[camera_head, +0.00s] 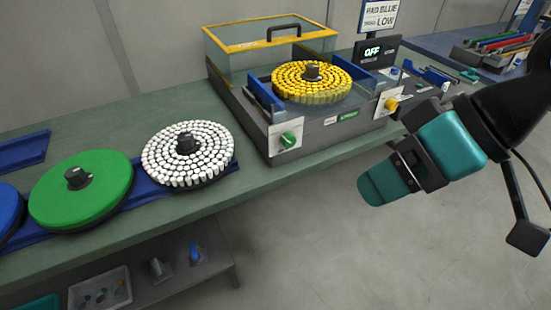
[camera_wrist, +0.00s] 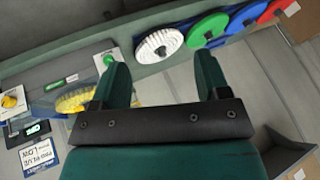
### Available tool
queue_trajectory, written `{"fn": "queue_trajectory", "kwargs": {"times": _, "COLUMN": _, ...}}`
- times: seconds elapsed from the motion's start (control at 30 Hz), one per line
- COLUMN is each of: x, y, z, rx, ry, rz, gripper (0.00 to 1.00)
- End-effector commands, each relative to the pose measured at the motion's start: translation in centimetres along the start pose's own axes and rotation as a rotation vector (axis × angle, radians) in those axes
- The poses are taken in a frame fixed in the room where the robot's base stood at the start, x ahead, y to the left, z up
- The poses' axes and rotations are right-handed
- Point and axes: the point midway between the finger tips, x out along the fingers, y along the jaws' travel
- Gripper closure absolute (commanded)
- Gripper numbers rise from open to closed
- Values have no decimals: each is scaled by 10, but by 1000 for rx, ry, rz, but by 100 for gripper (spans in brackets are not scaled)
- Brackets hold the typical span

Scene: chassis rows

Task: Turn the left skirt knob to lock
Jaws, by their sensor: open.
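The left skirt knob is a green knob (camera_head: 288,139) on a white plate at the front left of the grey machine (camera_head: 330,140). Its pale mark looks slanted, but I cannot read its setting. A yellow knob (camera_head: 391,104) sits on the right front plate. In the wrist view the green knob (camera_wrist: 108,60) is partly hidden near one finger, and the yellow knob (camera_wrist: 9,101) is at the left edge. My gripper (camera_head: 385,182) has teal fingers, which also show in the wrist view (camera_wrist: 162,78). It is open and empty, in front of the bench, apart from both knobs.
A disc of yellow pieces (camera_head: 312,82) sits in the machine, with a clear lid (camera_head: 270,40) behind. A display (camera_head: 373,52) reads OFF. A white-studded disc (camera_head: 187,153) and a green disc (camera_head: 80,190) lie left on the bench. The floor before the bench is clear.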

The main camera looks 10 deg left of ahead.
Motion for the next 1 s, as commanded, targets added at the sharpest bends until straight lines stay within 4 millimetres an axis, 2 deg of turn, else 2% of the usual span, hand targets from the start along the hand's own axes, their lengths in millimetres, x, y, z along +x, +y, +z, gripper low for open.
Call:
{"fn": "queue_trajectory", "kwargs": {"times": 0.03, "x": 46, "y": 16, "z": 5, "rx": -30, "ry": 73, "rz": -32, "gripper": 31}}
{"fn": "queue_trajectory", "kwargs": {"times": 0.1, "x": 82, "y": 27, "z": -6, "rx": -81, "ry": 206, "rz": -68, "gripper": 31}}
{"fn": "queue_trajectory", "kwargs": {"times": 0.27, "x": 147, "y": 57, "z": -30, "rx": -141, "ry": 522, "rz": -90, "gripper": 31}}
{"fn": "queue_trajectory", "kwargs": {"times": 0.4, "x": 192, "y": 97, "z": -42, "rx": -127, "ry": 783, "rz": -29, "gripper": 31}}
{"fn": "queue_trajectory", "kwargs": {"times": 0.53, "x": 220, "y": 139, "z": -44, "rx": -75, "ry": 966, "rz": 81, "gripper": 31}}
{"fn": "queue_trajectory", "kwargs": {"times": 0.7, "x": 239, "y": 180, "z": -38, "rx": -6, "ry": 1095, "rz": 219, "gripper": 31}}
{"fn": "queue_trajectory", "kwargs": {"times": 0.87, "x": 241, "y": 195, "z": -39, "rx": 23, "ry": 1135, "rz": 279, "gripper": 31}}
{"fn": "queue_trajectory", "kwargs": {"times": 1.0, "x": 240, "y": 197, "z": -52, "rx": 25, "ry": 1138, "rz": 284, "gripper": 31}}
